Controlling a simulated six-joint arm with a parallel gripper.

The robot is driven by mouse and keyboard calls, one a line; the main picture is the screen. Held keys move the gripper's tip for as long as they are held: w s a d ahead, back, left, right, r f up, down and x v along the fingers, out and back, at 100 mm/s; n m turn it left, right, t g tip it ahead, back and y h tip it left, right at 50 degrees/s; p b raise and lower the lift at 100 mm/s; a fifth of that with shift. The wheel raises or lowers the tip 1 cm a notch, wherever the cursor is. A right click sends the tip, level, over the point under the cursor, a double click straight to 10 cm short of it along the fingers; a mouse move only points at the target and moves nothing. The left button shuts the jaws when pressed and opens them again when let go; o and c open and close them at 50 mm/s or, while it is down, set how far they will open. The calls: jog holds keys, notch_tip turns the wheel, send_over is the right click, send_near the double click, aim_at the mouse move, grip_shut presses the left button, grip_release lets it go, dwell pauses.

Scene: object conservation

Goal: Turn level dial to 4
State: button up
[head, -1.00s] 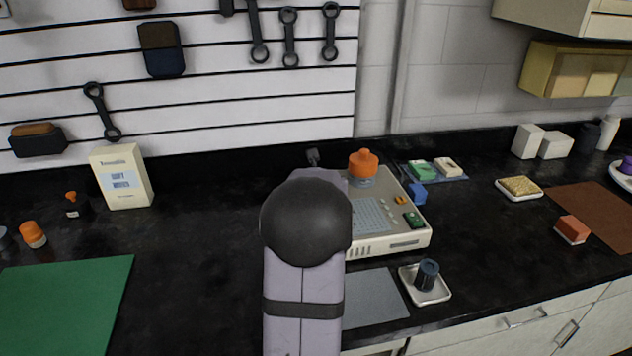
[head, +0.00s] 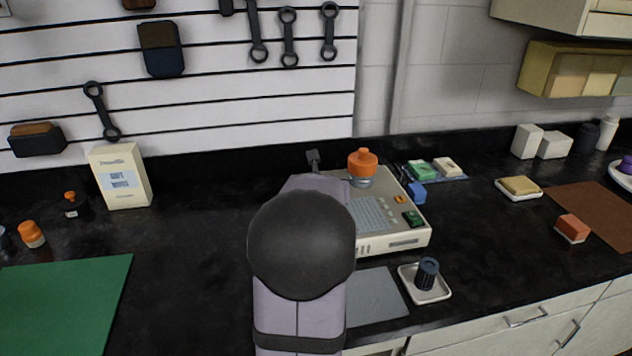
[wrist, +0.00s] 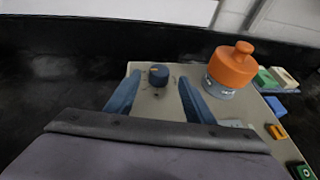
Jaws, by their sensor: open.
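The level dial appears to be the small dark blue round knob (wrist: 158,75) on top of the beige machine (wrist: 152,105) in the wrist view. My gripper (wrist: 157,95) is open, with one blue finger on each side of the knob and clear gaps between. Marks around the knob are too small to read. In the head view the machine (head: 410,238) stands on the black counter, and my arm hides its left part, the knob and most of my gripper.
An orange-capped piece (wrist: 231,68) stands on the machine just right of my right finger. The machine also carries an orange switch (head: 400,199) and a green switch (head: 412,218). A white tray with a dark knob (head: 427,273) lies in front.

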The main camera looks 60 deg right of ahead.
jog(key=shift+v, duration=1.6)
jog(key=shift+w+a+f+n, duration=0.1)
jog(key=shift+w+a+n, duration=0.1)
jog(key=shift+w+n, duration=0.25)
jog(key=w+a+r+n+g+p, duration=0.15)
jog(key=w+n+p, duration=0.3)
jog(key=n, duration=0.55)
jog(key=w+a+n+g+p, duration=0.1)
jog(key=w+n+g+p, duration=0.15)
jog(key=n+p, duration=0.6)
jog(key=s+n, duration=0.1)
jog(key=n, duration=0.2)
jog(key=s+d+f+n+g+h+b, duration=0.1)
jog(key=n, duration=0.2)
jog(key=s+n+h+b, duration=0.1)
jog(key=n, duration=0.3)
jog(key=shift+s+d+f, duration=0.15)
jog(key=shift+s+f, duration=0.05)
jog(key=shift+s, duration=0.05)
jog(key=shift+s+n+h, duration=0.3)
jog(key=shift+s+n, duration=0.1)
jog(key=shift+n, duration=0.3)
jog(key=shift+p+x, duration=0.65)
jog(key=shift+x, duration=3)
jog(key=shift+s, duration=0.1)
